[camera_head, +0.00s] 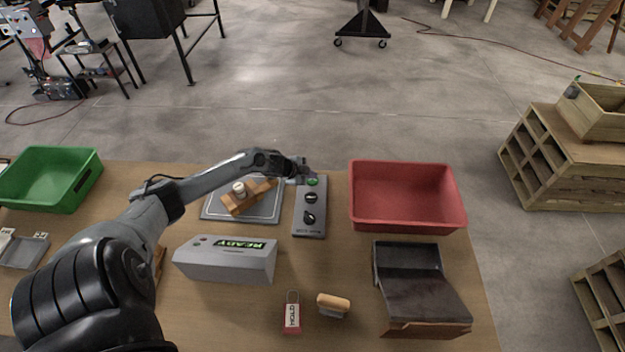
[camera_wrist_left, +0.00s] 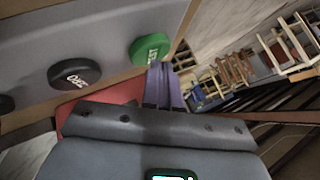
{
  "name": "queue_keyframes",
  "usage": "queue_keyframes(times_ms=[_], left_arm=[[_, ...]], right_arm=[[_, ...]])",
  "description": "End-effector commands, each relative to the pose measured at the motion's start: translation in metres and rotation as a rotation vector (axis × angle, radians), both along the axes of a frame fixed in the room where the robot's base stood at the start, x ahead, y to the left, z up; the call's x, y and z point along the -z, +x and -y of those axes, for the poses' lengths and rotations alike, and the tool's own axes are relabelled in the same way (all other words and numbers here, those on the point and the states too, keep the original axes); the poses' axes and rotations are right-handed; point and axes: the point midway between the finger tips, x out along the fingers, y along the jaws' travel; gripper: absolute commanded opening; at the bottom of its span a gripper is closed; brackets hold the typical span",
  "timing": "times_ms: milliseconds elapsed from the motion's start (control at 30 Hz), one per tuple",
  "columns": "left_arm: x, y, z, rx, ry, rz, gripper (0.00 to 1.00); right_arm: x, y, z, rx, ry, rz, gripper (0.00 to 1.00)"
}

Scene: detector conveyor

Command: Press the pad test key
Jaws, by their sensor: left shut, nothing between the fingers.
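A grey key panel (camera_head: 310,224) lies on the table, with a green key (camera_head: 313,182) at its far end and black round controls (camera_head: 311,198) nearer. My left gripper (camera_head: 306,172) is shut and empty, beside the green key at the panel's far end. In the left wrist view, the shut fingers (camera_wrist_left: 165,84) end just beside the lettered green key (camera_wrist_left: 149,49); I cannot tell whether they touch it. A black key (camera_wrist_left: 75,73) is to its left. A grey pad (camera_head: 271,212) with a wooden piece (camera_head: 248,196) on it lies left of the panel. My right gripper is out of view.
A grey box showing READY (camera_head: 226,259) stands in front of the pad. A red bin (camera_head: 407,165) is right of the panel, with a dark sloped tray (camera_head: 425,291) nearer. A red HOLD tag (camera_head: 292,314) lies in front. A green bin (camera_head: 48,178) stands at far left.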

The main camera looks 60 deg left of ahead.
Motion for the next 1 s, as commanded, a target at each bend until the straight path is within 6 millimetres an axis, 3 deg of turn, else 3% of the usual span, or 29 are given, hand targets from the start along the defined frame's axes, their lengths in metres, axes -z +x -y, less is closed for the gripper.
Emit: queue_keyframes(times_ms=[700,1000], left_arm=[[0.006,0.000,0.000,0.001,0.000,-0.001,0.00],[-0.003,-0.001,0.000,0.000,0.000,-0.001,0.00]], right_arm=[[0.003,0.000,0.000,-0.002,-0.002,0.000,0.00],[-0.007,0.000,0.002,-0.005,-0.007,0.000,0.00]])
